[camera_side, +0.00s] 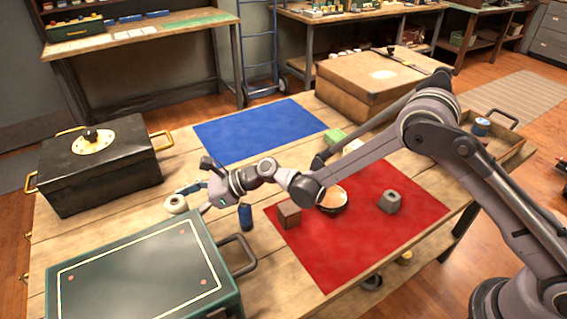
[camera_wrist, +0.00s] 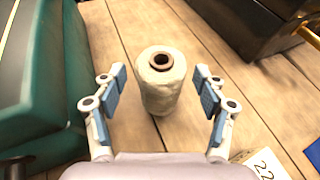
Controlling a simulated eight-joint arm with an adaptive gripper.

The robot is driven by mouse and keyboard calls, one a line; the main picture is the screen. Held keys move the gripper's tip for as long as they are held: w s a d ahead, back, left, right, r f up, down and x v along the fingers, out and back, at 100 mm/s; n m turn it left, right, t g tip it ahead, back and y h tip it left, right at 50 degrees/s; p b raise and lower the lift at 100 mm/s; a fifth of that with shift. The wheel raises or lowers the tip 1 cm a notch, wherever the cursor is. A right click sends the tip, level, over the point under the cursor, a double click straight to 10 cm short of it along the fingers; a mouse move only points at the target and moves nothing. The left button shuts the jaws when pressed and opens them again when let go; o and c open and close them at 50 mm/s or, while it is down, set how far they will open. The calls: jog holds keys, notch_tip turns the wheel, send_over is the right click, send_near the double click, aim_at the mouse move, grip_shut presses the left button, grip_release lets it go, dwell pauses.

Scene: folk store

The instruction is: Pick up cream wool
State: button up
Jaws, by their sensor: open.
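The cream wool (camera_side: 175,204) is a pale spool standing on the wooden table, between the black chest and the green case in the side view. In the wrist view the cream wool (camera_wrist: 161,85) stands upright, with a brown core hole in its top. My gripper (camera_wrist: 160,88) is open, with one blue-padded finger to each side of the spool in that view. The fingers do not appear to touch it. In the side view my gripper (camera_side: 184,189) is close to the spool, and its fingers are small and partly unclear.
A black chest (camera_side: 100,175) stands behind and a green case (camera_side: 140,275) in front. A dark blue spool (camera_side: 245,217) is to the right. A red mat (camera_side: 345,255) carries a bowl and blocks; a blue mat (camera_side: 255,130) is bare.

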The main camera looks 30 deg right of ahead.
jog(key=shift+x, duration=0.95)
jog(key=c, duration=1.1)
jog(key=shift+o, duration=0.2)
jog(key=shift+r, duration=0.1)
